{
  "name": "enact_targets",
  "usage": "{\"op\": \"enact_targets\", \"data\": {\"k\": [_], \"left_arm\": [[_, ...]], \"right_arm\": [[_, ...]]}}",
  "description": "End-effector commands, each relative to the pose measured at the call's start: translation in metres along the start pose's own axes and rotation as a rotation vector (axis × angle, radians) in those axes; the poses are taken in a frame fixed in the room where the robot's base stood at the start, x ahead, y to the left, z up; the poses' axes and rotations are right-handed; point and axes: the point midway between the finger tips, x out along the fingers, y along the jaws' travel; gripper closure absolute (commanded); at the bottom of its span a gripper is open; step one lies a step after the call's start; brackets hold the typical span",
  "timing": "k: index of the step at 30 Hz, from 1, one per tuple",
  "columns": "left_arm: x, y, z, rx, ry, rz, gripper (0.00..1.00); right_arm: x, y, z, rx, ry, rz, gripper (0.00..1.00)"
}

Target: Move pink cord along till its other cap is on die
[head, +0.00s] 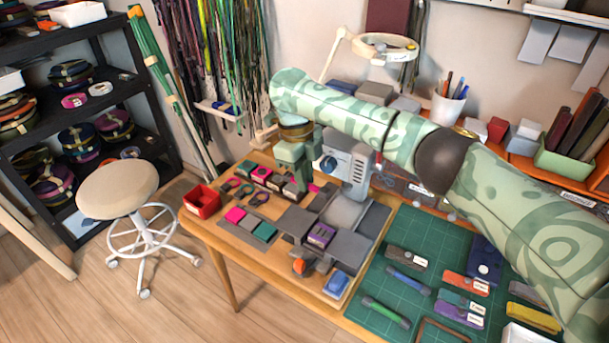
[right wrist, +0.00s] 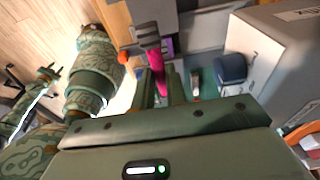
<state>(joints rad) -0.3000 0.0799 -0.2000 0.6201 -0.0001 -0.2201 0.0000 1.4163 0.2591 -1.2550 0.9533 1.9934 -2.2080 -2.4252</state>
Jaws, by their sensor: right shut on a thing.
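My right gripper (head: 296,186) points down beside the grey press (head: 350,165) at the back of the wooden table. In the right wrist view its two fingers (right wrist: 162,90) are shut on the pink cord (right wrist: 158,62). The cord runs out beyond the fingertips to a darker banded end piece (right wrist: 148,36), perhaps a cap, near a grey block. In the head view a bit of pink (head: 314,187) shows beside the gripper. I cannot tell which part of the press is the die. The cord's other end is hidden.
A purple labelled block (head: 320,235) sits on grey plates in front of the press. An orange knob (head: 298,265) and a blue piece (head: 336,284) lie nearer. A red box (head: 202,201) stands at the table's left edge. A green mat (head: 400,300) holds several cords and tools.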

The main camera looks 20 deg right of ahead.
Motion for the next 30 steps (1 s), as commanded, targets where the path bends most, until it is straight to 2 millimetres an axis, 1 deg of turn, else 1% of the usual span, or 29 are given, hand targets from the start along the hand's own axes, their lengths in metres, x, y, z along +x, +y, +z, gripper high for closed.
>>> {"op": "enact_targets", "data": {"k": [1, 2, 3, 11, 14, 17, 20, 24, 27, 30], "left_arm": [[0.000, 0.000, 0.000, 0.000, 0.000, 0.000, 0.64], [0.000, 0.000, 0.000, 0.000, 0.000, 0.000, 0.64], [0.000, 0.000, 0.000, 0.000, 0.000, 0.000, 0.64], [0.000, 0.000, 0.000, 0.000, 0.000, 0.000, 0.64], [-0.002, 0.000, -0.001, 0.000, 0.002, 0.000, 0.64], [-0.008, -0.001, -0.003, 0.000, 0.006, -0.002, 0.64], [-0.017, -0.002, -0.005, 0.000, 0.012, -0.004, 0.64], [-0.030, -0.003, -0.009, 0.000, 0.021, -0.007, 0.64], [-0.037, -0.004, -0.011, 0.000, 0.026, -0.008, 0.64], [-0.043, -0.004, -0.013, 0.000, 0.029, -0.009, 0.64]], "right_arm": [[0.000, 0.000, 0.000, 0.000, 0.000, 0.000, 0.81], [0.000, 0.000, 0.000, 0.000, 0.000, 0.000, 0.73], [0.000, 0.000, 0.000, 0.000, 0.000, 0.000, 0.61], [0.000, 0.000, 0.000, 0.000, 0.000, 0.000, 0.61], [-0.006, 0.000, 0.000, 0.001, -0.001, 0.000, 0.61], [-0.022, 0.000, 0.000, 0.001, -0.002, -0.003, 0.61], [-0.047, 0.001, 0.000, 0.000, -0.005, -0.003, 0.61], [-0.088, 0.001, -0.001, 0.000, -0.005, -0.003, 0.61], [-0.114, 0.001, 0.000, 0.001, -0.004, -0.002, 0.61], [-0.135, 0.001, 0.000, 0.001, -0.003, -0.002, 0.61]]}}
